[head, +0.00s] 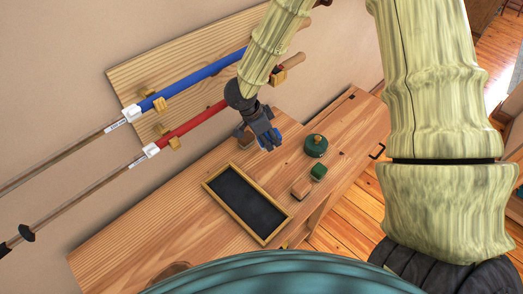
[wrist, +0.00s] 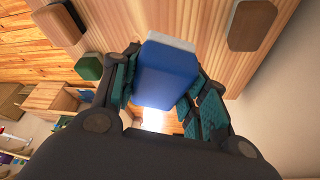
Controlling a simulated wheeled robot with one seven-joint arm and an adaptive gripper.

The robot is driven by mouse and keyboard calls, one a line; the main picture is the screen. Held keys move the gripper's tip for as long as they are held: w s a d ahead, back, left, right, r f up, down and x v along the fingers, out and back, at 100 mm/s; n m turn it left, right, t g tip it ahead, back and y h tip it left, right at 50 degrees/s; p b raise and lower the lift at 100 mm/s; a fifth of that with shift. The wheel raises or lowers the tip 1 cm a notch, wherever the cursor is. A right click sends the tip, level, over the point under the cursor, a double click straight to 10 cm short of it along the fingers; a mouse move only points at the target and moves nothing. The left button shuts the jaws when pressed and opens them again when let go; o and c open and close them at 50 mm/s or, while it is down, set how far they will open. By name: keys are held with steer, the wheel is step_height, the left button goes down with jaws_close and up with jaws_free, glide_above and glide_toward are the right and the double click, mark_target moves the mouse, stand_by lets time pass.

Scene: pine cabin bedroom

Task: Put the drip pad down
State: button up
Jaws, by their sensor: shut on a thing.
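My gripper (head: 268,138) is above the wooden bench, just behind the black tray. It is shut on a blue block with a pale grey end (wrist: 168,70), which I take to be the drip pad. In the wrist view the block sits between the teal finger pads of my gripper (wrist: 165,95). In the head view only a little blue of the drip pad (head: 270,141) shows between the fingers. It appears held clear of the bench top, but the exact height is hard to tell.
The black tray with a wooden rim (head: 228,220) lies on the bench (head: 130,245). To its right are a brown block (head: 301,188), a green block (head: 318,172) and a round green container (head: 316,147). A brownish block (head: 244,138) sits behind my gripper. Poles (head: 205,75) hang on the wall rack.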

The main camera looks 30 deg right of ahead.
mark_target(273, 161)
steer(key=s+f+p, duration=0.1)
steer(key=s+f, duration=0.2)
steer(key=shift+d+f, duration=0.1)
steer(key=w+f, duration=0.2)
steer(key=shift+w+f, duration=0.2)
steer(key=shift+f, duration=0.15)
steer(key=shift+s+f+p, duration=0.6)
steer(key=shift+f, duration=0.7)
steer(key=shift+w+f, duration=0.35)
steer(key=shift+s+r, duration=0.1)
steer(key=shift+s, duration=0.1)
steer(key=o, duration=1.2)
steer(key=shift+w, duration=0.1)
steer(key=shift+c, duration=0.2)
